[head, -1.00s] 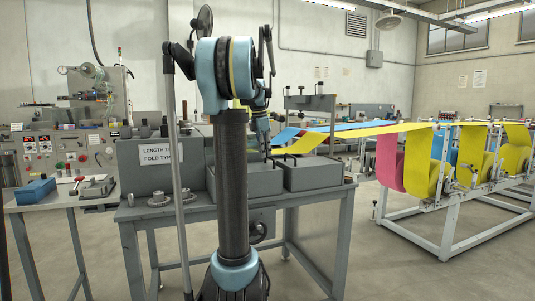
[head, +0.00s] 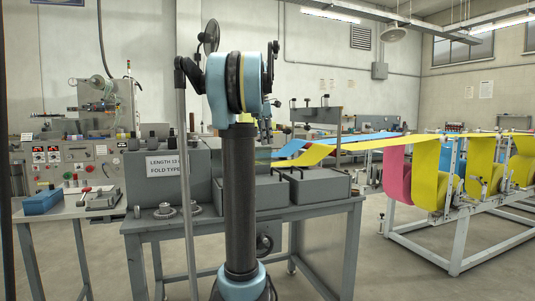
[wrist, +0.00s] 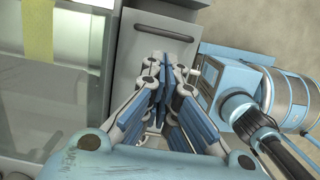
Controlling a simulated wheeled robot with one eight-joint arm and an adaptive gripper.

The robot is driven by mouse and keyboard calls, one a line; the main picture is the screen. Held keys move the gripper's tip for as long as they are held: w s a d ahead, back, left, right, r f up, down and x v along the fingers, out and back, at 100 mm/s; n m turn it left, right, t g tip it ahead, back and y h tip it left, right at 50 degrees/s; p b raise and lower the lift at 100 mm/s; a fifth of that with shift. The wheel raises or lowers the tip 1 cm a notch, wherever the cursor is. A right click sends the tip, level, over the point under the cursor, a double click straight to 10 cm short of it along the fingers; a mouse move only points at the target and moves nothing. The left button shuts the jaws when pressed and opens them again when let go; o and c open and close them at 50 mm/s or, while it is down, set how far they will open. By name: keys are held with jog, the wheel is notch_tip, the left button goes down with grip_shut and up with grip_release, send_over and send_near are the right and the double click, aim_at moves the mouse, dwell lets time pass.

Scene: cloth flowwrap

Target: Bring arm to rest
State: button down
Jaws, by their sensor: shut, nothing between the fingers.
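My arm stands upright on its dark column in the head view, with its light-blue joint (head: 236,85) at the top. The far part of the arm is mostly hidden behind that joint and column, and I cannot make out the gripper there. In the wrist view my gripper (wrist: 166,76) is shut, its blue-padded fingers together with nothing between them. Beyond the fingertips is a grey surface with a dark slotted handle (wrist: 163,32). The fingers look apart from it, but I cannot tell the distance.
A grey workbench (head: 345,204) with grey boxes (head: 318,186) stands behind the column. A yellow web (head: 380,143) runs right to a white roll stand (head: 455,245). A side table (head: 70,209) with a blue block (head: 42,202) is at left. Open floor shows at front right.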

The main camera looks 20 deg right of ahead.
jog(key=shift+a+r, duration=0.25)
jog(key=shift+r, duration=1.05)
jog(key=s+a+f+m, duration=0.4)
jog(key=s+a+f, duration=0.2)
jog(key=a+f, duration=0.3)
jog(key=s+a+f+m, duration=0.4)
jog(key=s+a+f, duration=0.2)
jog(key=f, duration=0.5)
jog(key=s+a+f+m+t+y, duration=0.1)
jog(key=s+a+f+m, duration=0.3)
jog(key=s+f, duration=0.5)
jog(key=s+a+f+m+t+y, duration=0.1)
jog(key=s+a+f+m, duration=0.4)
jog(key=f, duration=0.8)
jog(key=s+a, duration=0.2)
jog(key=s, duration=0.1)
jog(key=shift+s+a, duration=0.25)
jog(key=shift+a, duration=0.1)
